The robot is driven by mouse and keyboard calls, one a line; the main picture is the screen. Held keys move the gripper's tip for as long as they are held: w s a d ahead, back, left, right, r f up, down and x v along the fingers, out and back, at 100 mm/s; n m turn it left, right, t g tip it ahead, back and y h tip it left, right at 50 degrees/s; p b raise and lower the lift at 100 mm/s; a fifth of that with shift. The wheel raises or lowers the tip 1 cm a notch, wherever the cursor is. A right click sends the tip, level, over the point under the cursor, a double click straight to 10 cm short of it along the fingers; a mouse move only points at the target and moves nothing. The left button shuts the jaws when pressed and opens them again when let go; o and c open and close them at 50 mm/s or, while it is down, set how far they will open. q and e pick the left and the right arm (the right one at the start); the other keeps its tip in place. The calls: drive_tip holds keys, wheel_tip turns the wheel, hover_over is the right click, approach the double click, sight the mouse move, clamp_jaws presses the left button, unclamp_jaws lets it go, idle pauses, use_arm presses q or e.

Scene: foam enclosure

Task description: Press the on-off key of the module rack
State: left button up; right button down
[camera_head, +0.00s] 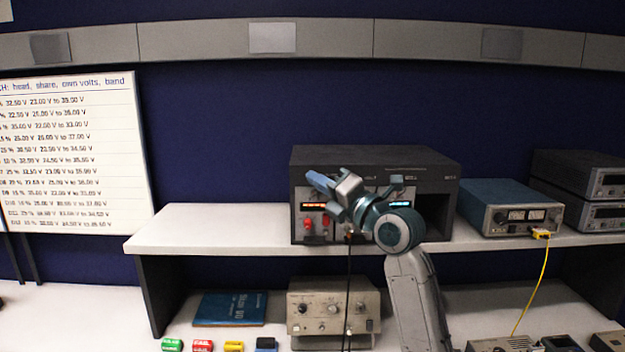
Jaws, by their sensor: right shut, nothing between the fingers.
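The module rack (375,157) is a wide dark box on the white shelf, right of the middle of the head view. Its front has modules with an orange display (313,206) at the left and a pale blue display (397,205) further right, and an open dark bay at the right end. My right gripper (322,185) is shut and empty in front of the rack's left part, its blue finger pointing up and left. The gripper and wrist hide the middle of the front. I cannot make out the on-off key or any contact. My left gripper is out of view.
Red terminals (308,223) and a hanging black lead (348,280) are close to my right gripper. A teal instrument (511,208) with a yellow cable stands at the right. A beige instrument (333,306) and a blue book (230,308) are below the shelf (210,228).

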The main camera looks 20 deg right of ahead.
drive_tip(key=shift+w, duration=0.2)
idle(0.4)
drive_tip(key=shift+s, duration=0.1)
drive_tip(key=shift+s+a, duration=0.15)
drive_tip(key=shift+s, duration=0.3)
drive_tip(key=s+a, duration=0.1)
drive_tip(key=s, duration=0.4)
drive_tip(key=shift+s+a+b, duration=0.3)
drive_tip(key=shift+s+b, duration=0.05)
drive_tip(key=shift+s, duration=0.05)
drive_tip(key=shift+f, duration=0.1)
